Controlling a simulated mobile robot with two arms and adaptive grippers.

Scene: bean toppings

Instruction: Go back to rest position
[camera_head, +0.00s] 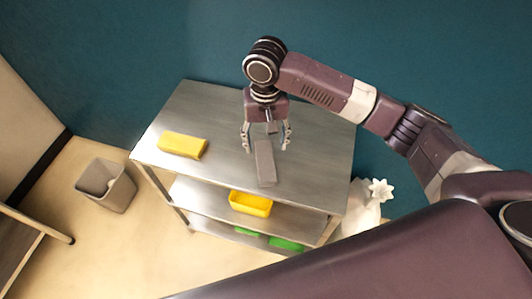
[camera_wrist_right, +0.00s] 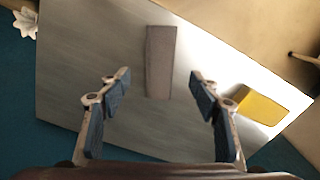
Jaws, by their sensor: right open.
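My right gripper (camera_head: 266,146) is open and empty above the metal table's top. Its two fingers stand apart in the right wrist view (camera_wrist_right: 160,90). A grey block (camera_head: 265,163) lies on the tabletop just in front of the gripper, and it also shows in the right wrist view (camera_wrist_right: 160,62) beyond and between the fingertips. The fingers do not grip it. My left gripper is in neither view.
The steel table (camera_head: 205,105) has lower shelves. A yellow block (camera_head: 182,145) lies on its top left. A yellow bin (camera_head: 250,203) and green items (camera_head: 286,243) are on the shelves below. A grey waste bin (camera_head: 106,186) stands on the floor at left. A teal wall is behind.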

